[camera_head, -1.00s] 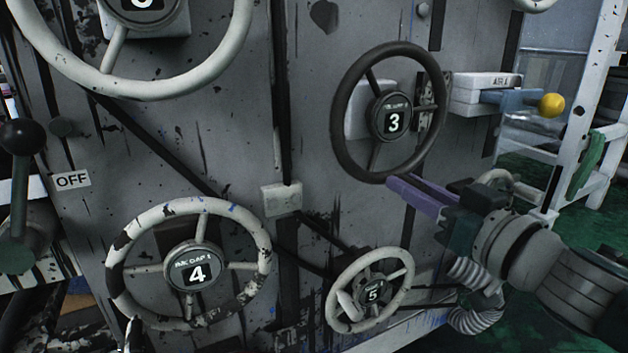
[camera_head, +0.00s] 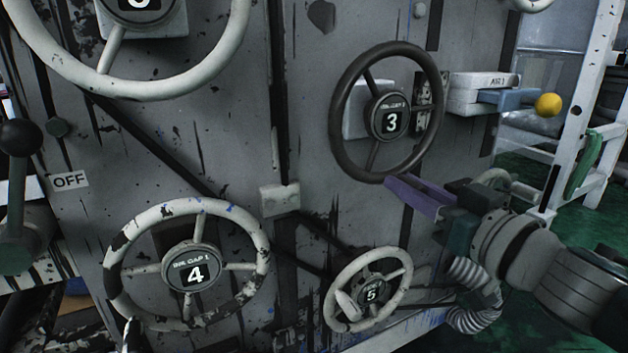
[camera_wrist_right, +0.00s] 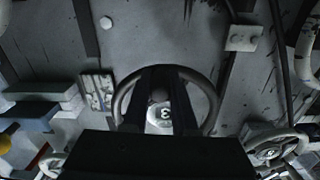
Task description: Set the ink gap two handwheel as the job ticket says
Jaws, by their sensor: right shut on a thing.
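The dark handwheel (camera_head: 340,150) stands at the upper right of the machine's grey panel. Its hub shows a 3 and a small label that is too blurred to read surely. My right gripper (camera_head: 393,185) comes in from the lower right and is shut on this wheel's lower rim, with its purple fingers at the rim. In the right wrist view the wheel (camera_wrist_right: 211,100) is behind the dark fingers (camera_wrist_right: 162,85), and the 3 appears upside down. No job ticket can be made out. My left gripper is not in view.
A paint-worn wheel (camera_head: 262,245) marked 4 is at lower left. A small pale wheel (camera_head: 330,300) marked 5 is below my right gripper. A large pale wheel (camera_head: 170,90) is at upper left. A yellow-knobbed lever (camera_head: 548,105) sticks out at right. A black-knobbed lever (camera_head: 20,137) is at left.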

